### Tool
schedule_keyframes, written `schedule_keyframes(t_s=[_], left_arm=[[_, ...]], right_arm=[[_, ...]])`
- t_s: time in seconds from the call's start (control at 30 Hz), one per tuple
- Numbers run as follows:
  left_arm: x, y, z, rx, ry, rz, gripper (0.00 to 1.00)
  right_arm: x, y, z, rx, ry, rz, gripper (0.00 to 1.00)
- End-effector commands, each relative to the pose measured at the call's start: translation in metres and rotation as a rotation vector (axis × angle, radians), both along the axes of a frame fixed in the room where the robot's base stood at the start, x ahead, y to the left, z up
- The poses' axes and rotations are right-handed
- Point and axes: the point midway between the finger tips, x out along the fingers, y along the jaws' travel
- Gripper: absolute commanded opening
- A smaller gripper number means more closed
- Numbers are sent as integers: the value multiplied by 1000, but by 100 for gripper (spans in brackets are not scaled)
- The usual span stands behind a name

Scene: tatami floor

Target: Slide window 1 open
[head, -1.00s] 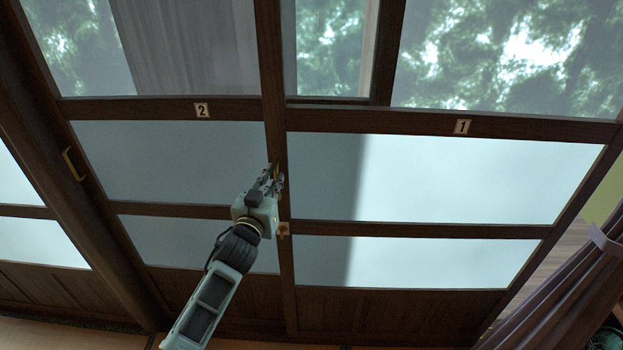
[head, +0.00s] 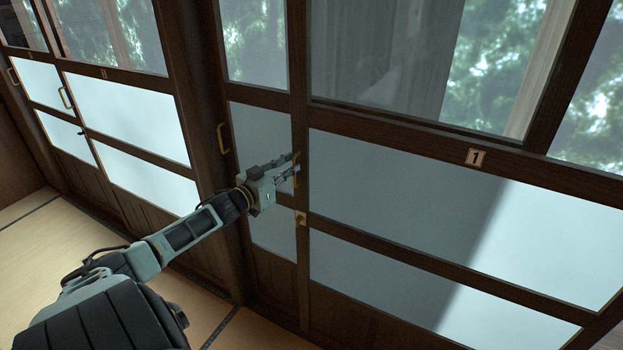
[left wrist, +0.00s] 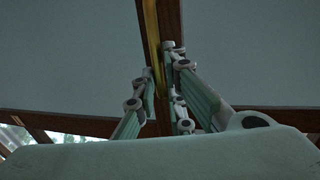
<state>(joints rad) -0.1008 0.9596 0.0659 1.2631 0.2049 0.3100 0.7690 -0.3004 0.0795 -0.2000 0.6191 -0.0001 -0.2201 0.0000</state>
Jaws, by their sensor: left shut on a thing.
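Window 1 is a dark wood sliding panel with pale lower panes; its number plate (head: 476,157) is on the middle rail in the head view. Its left stile carries a brass handle (left wrist: 151,28), seen upright in the left wrist view; in the head view the gripper mostly hides it. My left gripper (head: 294,165) is shut on this handle, with its fingers on both sides of it in the left wrist view (left wrist: 158,82). Window 1 overlaps the panel behind it, of which a narrow strip (head: 262,135) shows on the left. My right gripper is not in view.
A dark post (head: 190,100) stands left of that strip, with another brass handle (head: 222,138) beside it. More panels with handles run to the far left. Bare tatami (head: 60,240) lies at the lower left.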

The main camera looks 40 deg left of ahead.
Motion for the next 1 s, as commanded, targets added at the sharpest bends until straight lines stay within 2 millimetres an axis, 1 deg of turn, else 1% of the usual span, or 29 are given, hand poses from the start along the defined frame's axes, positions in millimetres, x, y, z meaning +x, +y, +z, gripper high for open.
schedule_keyframes(t_s=[0.03,0.1,0.23,0.4,0.7,0.73,0.8,0.9,1.0], left_arm=[[-3,11,-3,13,6,4,0],[-5,20,-3,11,7,5,0],[-8,31,-2,9,7,5,0],[-10,36,-1,8,5,4,0],[-10,35,-1,7,6,2,0],[-10,35,-2,7,6,2,12],[-10,35,-2,7,6,2,18],[-10,35,-1,5,4,2,26],[-10,35,-1,3,3,2,26]], right_arm=[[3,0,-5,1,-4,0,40],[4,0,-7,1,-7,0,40],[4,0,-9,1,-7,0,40],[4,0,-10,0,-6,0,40],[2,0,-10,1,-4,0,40],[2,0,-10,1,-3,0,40],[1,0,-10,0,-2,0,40],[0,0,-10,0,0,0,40],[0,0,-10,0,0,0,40]])
